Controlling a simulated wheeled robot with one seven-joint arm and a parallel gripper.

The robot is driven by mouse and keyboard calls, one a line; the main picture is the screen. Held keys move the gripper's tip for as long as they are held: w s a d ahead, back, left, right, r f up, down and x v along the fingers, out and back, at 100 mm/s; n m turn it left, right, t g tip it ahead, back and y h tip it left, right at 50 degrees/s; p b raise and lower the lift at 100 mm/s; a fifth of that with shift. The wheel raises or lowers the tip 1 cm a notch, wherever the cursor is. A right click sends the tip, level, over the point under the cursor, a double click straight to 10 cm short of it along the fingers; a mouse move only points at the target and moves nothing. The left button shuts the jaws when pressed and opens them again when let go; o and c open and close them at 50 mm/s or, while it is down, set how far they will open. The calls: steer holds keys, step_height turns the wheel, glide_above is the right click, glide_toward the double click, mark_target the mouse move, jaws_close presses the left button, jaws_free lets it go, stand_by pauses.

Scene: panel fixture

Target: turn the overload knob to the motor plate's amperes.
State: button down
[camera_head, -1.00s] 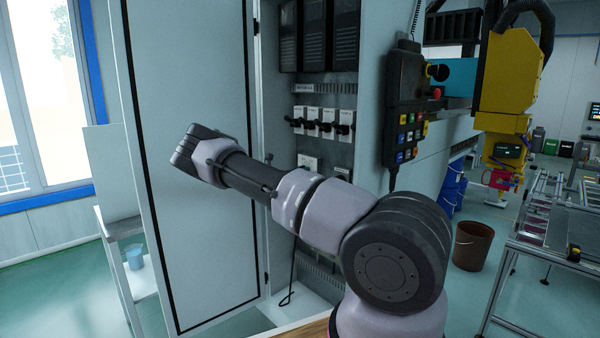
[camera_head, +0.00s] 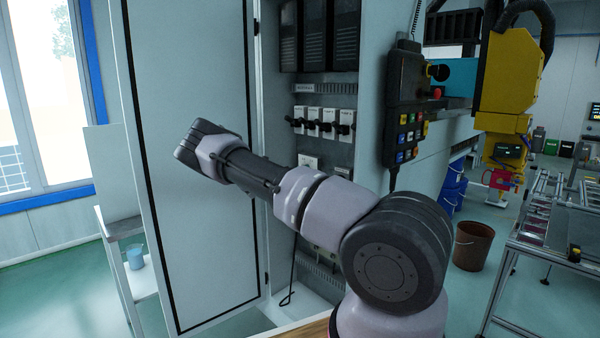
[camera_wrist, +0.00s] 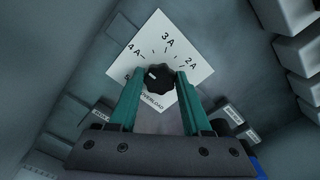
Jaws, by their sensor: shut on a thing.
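The black overload knob (camera_wrist: 160,77) sits on a white dial card (camera_wrist: 157,41) in the wrist view. The card reads 4A, 3A and 2A, with OVERLOAD below. A further mark at the left is mostly hidden by a finger. The knob's white mark points left and slightly up, below the 4A line. My gripper (camera_wrist: 159,75) has its two teal fingers on either side of the knob and is shut on it. In the head view my arm reaches toward the open cabinet, and knob and fingers cannot be made out. No motor plate can be made out.
The open cabinet door (camera_head: 195,130) stands left of the cabinet. Several black-handled switches (camera_head: 322,122) are in a row inside. A pendant (camera_head: 404,110) hangs on the cabinet's right side. White blocks (camera_wrist: 298,50) line the right of the wrist view.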

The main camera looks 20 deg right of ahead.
steer(key=shift+c, duration=1.7)
jaws_free()
steer(key=shift+a, duration=0.15)
steer(key=v, duration=1)
steer(key=shift+a, duration=0.3)
steer(key=shift+s, duration=0.15)
